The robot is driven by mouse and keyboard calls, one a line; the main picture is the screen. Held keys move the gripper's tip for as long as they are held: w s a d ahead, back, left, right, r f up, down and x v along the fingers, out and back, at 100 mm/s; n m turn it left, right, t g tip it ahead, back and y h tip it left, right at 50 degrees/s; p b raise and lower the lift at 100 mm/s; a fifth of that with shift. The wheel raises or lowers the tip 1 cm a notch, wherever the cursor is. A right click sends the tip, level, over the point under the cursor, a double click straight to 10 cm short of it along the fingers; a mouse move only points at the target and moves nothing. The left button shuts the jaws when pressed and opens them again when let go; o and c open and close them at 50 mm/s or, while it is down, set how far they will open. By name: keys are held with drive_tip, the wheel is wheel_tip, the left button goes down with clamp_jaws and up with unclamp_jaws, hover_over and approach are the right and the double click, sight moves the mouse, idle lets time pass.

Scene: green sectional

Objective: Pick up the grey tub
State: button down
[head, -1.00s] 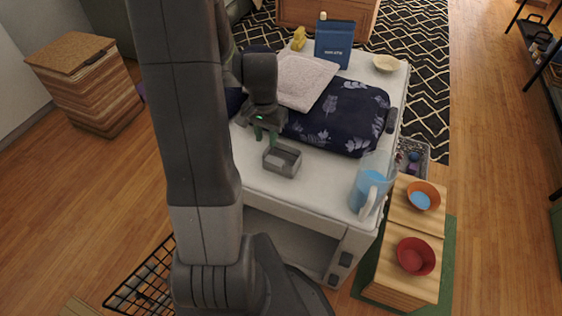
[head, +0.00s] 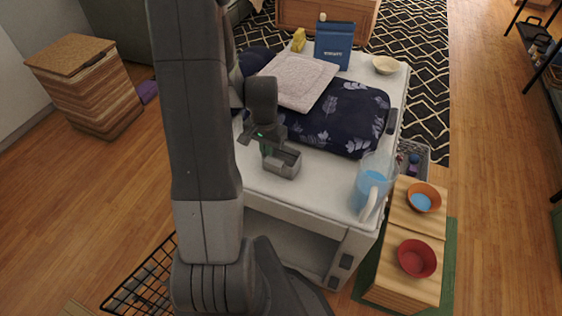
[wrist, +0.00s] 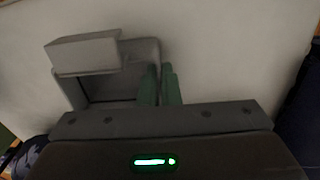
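The grey tub (head: 283,168) is a small open square box on the white table top, in front of the dark blue floral cloth. In the wrist view the tub (wrist: 110,88) is at the upper left, with a lighter grey block-like part at its corner; I cannot tell whether that is part of it. My gripper (head: 268,150) is down at the tub's left side in the head view. In the wrist view its green fingers (wrist: 160,84) are close together, one on each side of the tub's wall, and look shut on it. The tub appears to rest on the table.
Behind are the folded floral cloth (head: 345,115), a pale pink pad (head: 298,80), a blue box (head: 334,45) and a cream bowl (head: 385,65). Table is bare between tub and pitcher.

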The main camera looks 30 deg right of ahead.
wheel_tip(320, 180, up, 10)
drive_tip(key=shift+p, duration=0.85)
